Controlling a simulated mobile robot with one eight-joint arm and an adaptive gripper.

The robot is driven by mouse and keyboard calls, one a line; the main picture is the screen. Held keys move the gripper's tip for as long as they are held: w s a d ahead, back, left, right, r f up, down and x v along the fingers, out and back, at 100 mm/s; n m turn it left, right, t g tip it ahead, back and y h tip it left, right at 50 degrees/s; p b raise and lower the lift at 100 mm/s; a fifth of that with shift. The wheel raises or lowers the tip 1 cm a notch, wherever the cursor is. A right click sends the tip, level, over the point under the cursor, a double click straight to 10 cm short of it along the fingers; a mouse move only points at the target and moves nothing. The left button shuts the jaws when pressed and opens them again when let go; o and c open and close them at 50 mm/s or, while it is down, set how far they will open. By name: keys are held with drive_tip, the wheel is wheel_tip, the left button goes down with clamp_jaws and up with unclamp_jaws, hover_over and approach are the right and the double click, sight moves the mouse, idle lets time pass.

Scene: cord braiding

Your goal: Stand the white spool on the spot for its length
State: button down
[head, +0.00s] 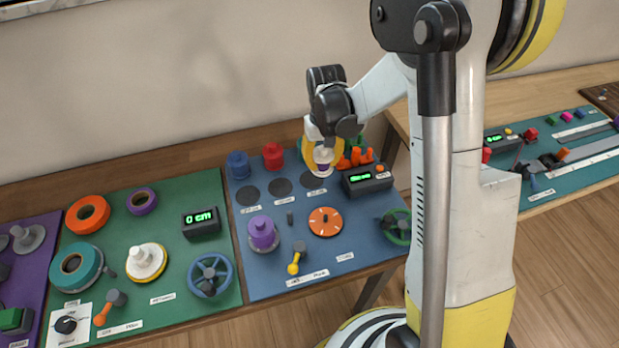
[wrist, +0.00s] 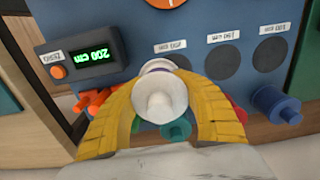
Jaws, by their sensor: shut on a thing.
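My gripper (head: 320,148) has its yellow fingers shut around the white spool (wrist: 160,103), with a band of purple on it. In the head view the white spool (head: 324,158) hangs upright above the back right of the blue board (head: 270,225). Three dark round spots lie in a row there: left (head: 247,195), middle (head: 280,187) and right (head: 312,181). In the wrist view the spool hides much of the spot nearest the display; the other two spots (wrist: 222,62) (wrist: 272,53) are clear. The display (wrist: 92,55) shows 200 cm upside down.
Blue (head: 238,165) and red (head: 273,156) spools stand behind the spots. Orange pegs (head: 357,157) stand near the display box (head: 367,180). A purple spool (head: 263,233), an orange dial (head: 325,222) and a green wheel (head: 397,227) occupy the board's front.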

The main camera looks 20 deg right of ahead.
sight(312, 180)
drive_tip(key=shift+w+a+f+b, duration=0.15)
drive_tip(key=shift+w+a+f, duration=0.3)
drive_tip(key=shift+a, duration=0.2)
drive_tip(key=shift+w+a+f+b, duration=0.15)
drive_tip(key=shift+w+a+f, duration=0.15)
drive_tip(key=shift+a+f, duration=0.25)
drive_tip(key=shift+f+b, duration=0.9)
drive_tip(key=shift+f, duration=0.95)
drive_tip(key=shift+f, duration=0.2)
drive_tip(key=c, duration=1.1)
unclamp_jaws()
drive_tip(key=shift+o, duration=0.2)
drive_tip(key=shift+r, duration=0.1)
